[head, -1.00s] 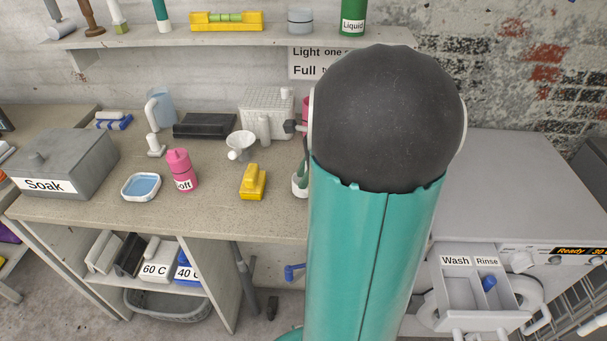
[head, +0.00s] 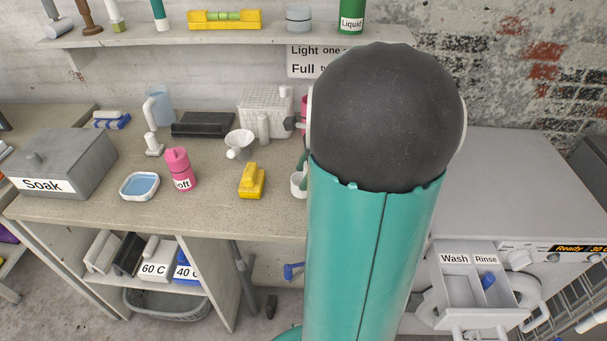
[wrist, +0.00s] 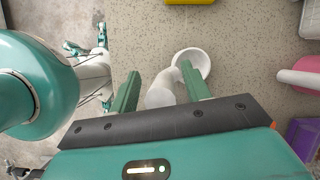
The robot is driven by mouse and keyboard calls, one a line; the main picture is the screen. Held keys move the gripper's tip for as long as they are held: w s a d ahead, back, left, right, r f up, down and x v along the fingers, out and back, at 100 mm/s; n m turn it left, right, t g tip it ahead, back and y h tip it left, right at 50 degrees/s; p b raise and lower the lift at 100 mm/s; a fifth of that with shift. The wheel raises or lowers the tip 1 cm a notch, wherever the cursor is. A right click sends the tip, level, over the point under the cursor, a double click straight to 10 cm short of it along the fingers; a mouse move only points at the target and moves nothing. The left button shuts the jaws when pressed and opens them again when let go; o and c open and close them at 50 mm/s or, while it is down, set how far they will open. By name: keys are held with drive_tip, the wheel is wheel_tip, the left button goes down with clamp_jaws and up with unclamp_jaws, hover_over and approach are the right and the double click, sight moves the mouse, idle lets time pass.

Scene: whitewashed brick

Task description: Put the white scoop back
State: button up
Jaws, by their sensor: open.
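The white scoop (wrist: 189,58) lies on the speckled worktop in the wrist view, its round bowl beyond the fingertips. Its thick pale handle (wrist: 160,95) lies between the two green fingers of my gripper (wrist: 160,70). The fingers are apart, and I cannot tell whether the right one touches the scoop. In the head view the scoop's bowl (head: 298,184) shows at the left edge of my teal arm, near the worktop's front edge. My arm hides the rest of it and most of the gripper.
A yellow object (head: 251,181), a white funnel (head: 240,144) and a pink bottle (head: 180,171) stand left of the scoop. A grey Soak box (head: 70,160) is farther left. An open Wash/Rinse drawer (head: 463,292) juts out at right. A shelf (head: 170,38) runs above.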

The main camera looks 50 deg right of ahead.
drive_tip(key=v, duration=1.1)
drive_tip(key=w+a+r+n+h, duration=0.1)
drive_tip(key=w+a+r+n, duration=0.15)
drive_tip(key=a+n, duration=1.05)
drive_tip(key=s+a+f+n+t+h, duration=0.1)
drive_tip(key=s+a+n, duration=0.1)
drive_tip(key=a+n, duration=0.4)
drive_tip(key=s+a+f+n+t, duration=0.1)
drive_tip(key=s+a+n, duration=0.2)
drive_tip(key=a, duration=1)
drive_tip(key=n, duration=0.3)
drive_tip(key=shift+n+h, duration=0.4)
drive_tip(key=shift+c, duration=1.2)
drive_tip(key=shift+s+d, duration=0.1)
drive_tip(key=shift+d, duration=0.05)
